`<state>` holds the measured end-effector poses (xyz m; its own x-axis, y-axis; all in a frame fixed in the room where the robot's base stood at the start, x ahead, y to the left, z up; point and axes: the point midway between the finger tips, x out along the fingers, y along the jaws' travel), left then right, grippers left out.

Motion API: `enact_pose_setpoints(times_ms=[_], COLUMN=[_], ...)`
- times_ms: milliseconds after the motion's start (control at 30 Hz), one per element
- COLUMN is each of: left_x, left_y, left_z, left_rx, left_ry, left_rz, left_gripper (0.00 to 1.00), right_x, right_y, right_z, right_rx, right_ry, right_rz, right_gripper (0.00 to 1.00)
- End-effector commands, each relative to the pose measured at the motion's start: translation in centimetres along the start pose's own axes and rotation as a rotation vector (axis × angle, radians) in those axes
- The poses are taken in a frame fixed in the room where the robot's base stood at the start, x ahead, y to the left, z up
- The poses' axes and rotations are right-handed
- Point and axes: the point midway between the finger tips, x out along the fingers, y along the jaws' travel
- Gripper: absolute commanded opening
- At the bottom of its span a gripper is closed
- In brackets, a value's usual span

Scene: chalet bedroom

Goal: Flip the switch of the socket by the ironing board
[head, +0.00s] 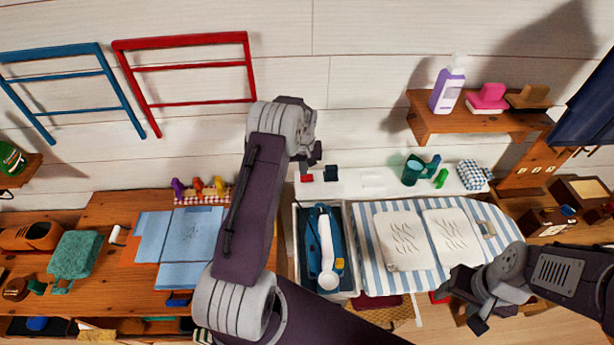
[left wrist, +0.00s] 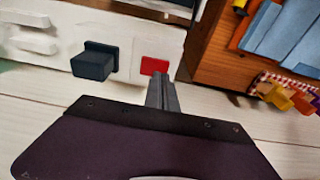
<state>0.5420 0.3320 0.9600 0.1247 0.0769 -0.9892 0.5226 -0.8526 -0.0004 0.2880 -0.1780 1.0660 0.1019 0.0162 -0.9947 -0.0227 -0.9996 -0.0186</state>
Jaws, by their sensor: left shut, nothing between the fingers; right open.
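The socket is a white strip (head: 350,186) by the wall, behind the striped ironing board (head: 507,232). Its red switch (head: 307,178) is at its left end, beside a dark plug (head: 331,173). In the left wrist view the red switch (left wrist: 154,66) and dark plug (left wrist: 93,60) show on the white strip (left wrist: 130,42). My left gripper (head: 307,166) is shut and empty, its tips (left wrist: 162,80) right at the switch's edge; I cannot tell whether they touch. My right gripper (head: 463,303) is open and empty at the board's front edge.
A blue and white iron (head: 326,255) lies in a tray left of the board. Folded white cloths (head: 402,240) lie on the board. A teal cup (head: 412,169) stands on the strip's right part. A wooden table (head: 105,212) with blue cloth is at left.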

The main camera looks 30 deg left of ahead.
Motion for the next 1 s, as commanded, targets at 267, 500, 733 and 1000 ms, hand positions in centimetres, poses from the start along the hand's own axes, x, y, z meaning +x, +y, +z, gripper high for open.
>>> enact_pose_setpoints(times_ms=[267,500,733,1000], left_x=[-3.2,-5.2,-5.1,-5.1], left_y=[0.0,0.0,0.0,0.0], left_z=[-0.5,-0.8,-0.8,-0.8], left_rx=[0.000,0.000,0.000,0.000], left_ry=[0.000,0.001,0.001,0.001], left_rz=[0.000,0.000,0.000,0.000], left_gripper=[0.00,0.00,0.00,0.00], right_x=[-2.5,-3.9,-3.7,-3.7], right_y=[-0.1,-0.1,-0.1,-0.1], right_z=[-0.2,-0.4,-0.4,-0.4], right_rx=[0.000,0.000,0.000,0.000], right_ry=[0.000,0.000,0.000,0.000], right_rz=[0.000,0.000,0.000,0.000], right_gripper=[0.55,0.55,0.55,0.55])
